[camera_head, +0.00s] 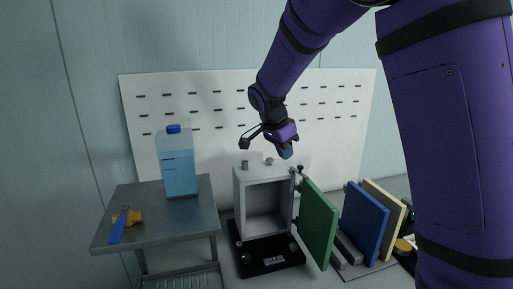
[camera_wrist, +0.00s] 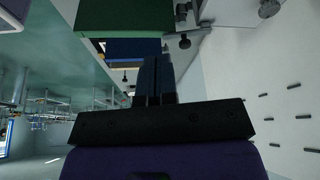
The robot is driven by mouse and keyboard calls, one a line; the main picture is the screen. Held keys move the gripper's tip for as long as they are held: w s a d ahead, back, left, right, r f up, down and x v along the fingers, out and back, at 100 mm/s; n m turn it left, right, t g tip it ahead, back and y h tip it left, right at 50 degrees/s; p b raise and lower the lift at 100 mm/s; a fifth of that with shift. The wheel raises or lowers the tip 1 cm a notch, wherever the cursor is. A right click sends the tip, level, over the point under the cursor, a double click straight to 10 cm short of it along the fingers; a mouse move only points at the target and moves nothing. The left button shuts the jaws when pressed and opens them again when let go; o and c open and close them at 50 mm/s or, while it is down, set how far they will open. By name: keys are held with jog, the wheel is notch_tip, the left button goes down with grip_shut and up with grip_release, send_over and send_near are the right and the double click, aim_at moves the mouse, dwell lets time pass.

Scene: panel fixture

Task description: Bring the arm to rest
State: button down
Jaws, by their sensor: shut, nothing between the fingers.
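My purple arm comes in from the upper right and hangs over the fixture. My gripper (camera_head: 286,152) is in the air above the grey box (camera_head: 240,205), near its top right, apart from it as far as I can tell. In the wrist view my gripper (camera_wrist: 156,62) shows its two dark fingers together, with nothing between them. The box is open at the front and looks empty. Its green door (camera_head: 318,222) stands swung out to the right. The green panel also shows at the top of the wrist view (camera_wrist: 125,18).
A blue panel (camera_head: 364,222) and a cream panel (camera_head: 386,212) stand right of the green door. A metal table (camera_head: 150,222) at left holds a blue-capped bottle (camera_head: 179,165) and a yellow and blue tool (camera_head: 124,222). A white slotted board (camera_head: 215,110) stands behind. A black base (camera_head: 268,258) lies below the box.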

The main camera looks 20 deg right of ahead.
jog(key=s+d+r+n+t+y, duration=0.1)
jog(key=s+r+n, duration=0.2)
jog(key=s, duration=0.7)
jog(key=s+r+n+t+y, duration=0.1)
jog(key=s+r+n, duration=0.2)
jog(key=s+n, duration=0.4)
jog(key=s+d+r+n+t+y, duration=0.1)
jog(key=s+n, duration=0.4)
jog(key=s, duration=1)
notch_tip(320, 180, up, 2)
jog(key=shift+d+r+t+y, duration=0.2)
jog(key=shift+d+t+y, duration=0.1)
jog(key=shift+t+y, duration=0.3)
